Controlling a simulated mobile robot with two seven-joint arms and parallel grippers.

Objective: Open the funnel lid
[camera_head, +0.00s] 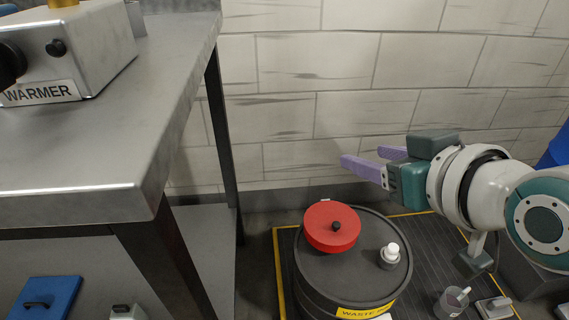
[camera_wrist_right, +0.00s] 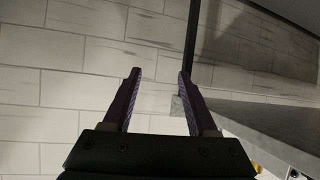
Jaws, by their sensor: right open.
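The lid does not show in that view. My left gripper is not in view.
A white-capped fitting (camera_head: 390,254) stands on the drum's right side. A metal table (camera_head: 110,150) with a warmer (camera_head: 70,60) is at the left, its edge near the drum. The tiled wall (camera_head: 310,90) is behind.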

